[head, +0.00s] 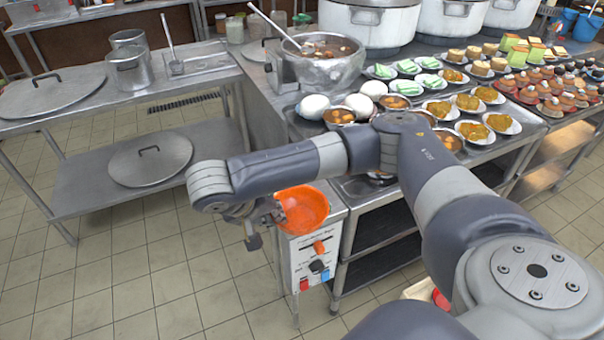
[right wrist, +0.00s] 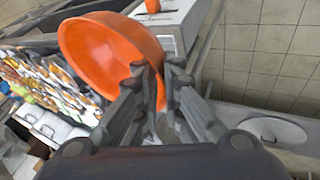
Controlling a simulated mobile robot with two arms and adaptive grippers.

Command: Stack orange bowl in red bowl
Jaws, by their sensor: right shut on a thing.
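The orange bowl (head: 303,209) is held in the air by my right gripper (head: 268,213), in front of the stove's control panel. In the right wrist view, the fingers of my right gripper (right wrist: 160,85) are shut on the rim of the orange bowl (right wrist: 95,50), which is tilted. A red thing (head: 440,299) shows low at the right, mostly hidden behind my arm; I cannot tell whether it is the red bowl. My left gripper is not in view.
A steel counter (head: 265,85) carries a soup pot (head: 325,70). A serving table holds several plates and bowls of food. A panel with knobs (head: 310,262) stands just below the orange bowl. A steel table (head: 70,125) with lids is at left. The tiled floor at lower left is clear.

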